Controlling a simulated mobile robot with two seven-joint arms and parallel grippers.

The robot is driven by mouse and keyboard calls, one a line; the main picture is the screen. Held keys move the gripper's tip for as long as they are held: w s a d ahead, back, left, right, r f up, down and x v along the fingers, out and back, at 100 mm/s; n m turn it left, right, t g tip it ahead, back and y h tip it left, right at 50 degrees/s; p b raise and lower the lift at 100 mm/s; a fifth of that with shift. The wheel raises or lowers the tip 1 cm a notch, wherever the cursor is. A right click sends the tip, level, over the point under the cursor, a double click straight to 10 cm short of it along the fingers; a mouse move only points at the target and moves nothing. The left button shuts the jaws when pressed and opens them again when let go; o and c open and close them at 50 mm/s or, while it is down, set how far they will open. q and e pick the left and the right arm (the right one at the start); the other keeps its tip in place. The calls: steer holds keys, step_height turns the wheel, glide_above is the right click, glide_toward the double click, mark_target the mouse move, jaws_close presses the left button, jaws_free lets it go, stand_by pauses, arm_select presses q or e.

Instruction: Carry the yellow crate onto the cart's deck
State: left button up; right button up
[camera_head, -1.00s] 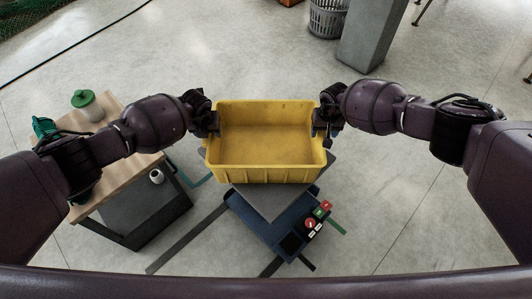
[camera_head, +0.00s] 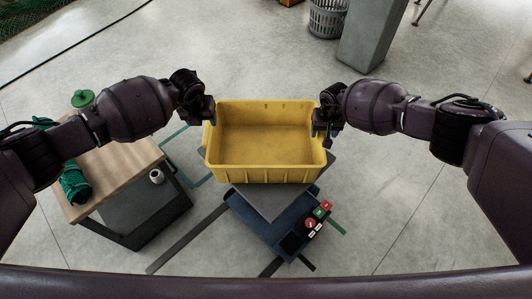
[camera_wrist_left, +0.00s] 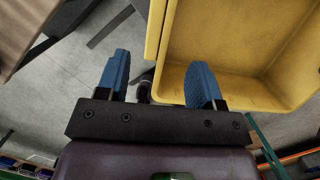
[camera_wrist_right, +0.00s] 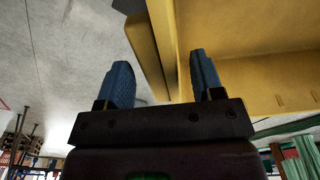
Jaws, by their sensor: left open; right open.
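The yellow crate (camera_head: 266,174) is empty and upright. It rests on a grey plate (camera_head: 262,200) over a dark blue base (camera_head: 262,228); I cannot tell whether this is the cart. My left gripper (camera_head: 211,113) is open at the crate's left end, near the far corner. In the left wrist view the crate's wall (camera_wrist_left: 158,35) runs ahead between the open fingers (camera_wrist_left: 160,80). My right gripper (camera_head: 322,124) is open at the right end. In the right wrist view the crate's side (camera_wrist_right: 165,40) lies between its fingers (camera_wrist_right: 163,82). Contact is unclear.
A control box (camera_head: 314,219) sits on the blue base. A grey pillar (camera_head: 372,38) and basket (camera_head: 328,18) stand behind.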

steer(key=shift+r, duration=0.1)
arm_select(q)
steer(key=v, duration=0.3)
steer(key=shift+r, duration=0.25)
arm_select(e)
step_height(320, 180, up, 12)
steer(key=shift+s, duration=0.45)
arm_select(q)
steer(key=shift+s, duration=0.1)
stand_by(0.4)
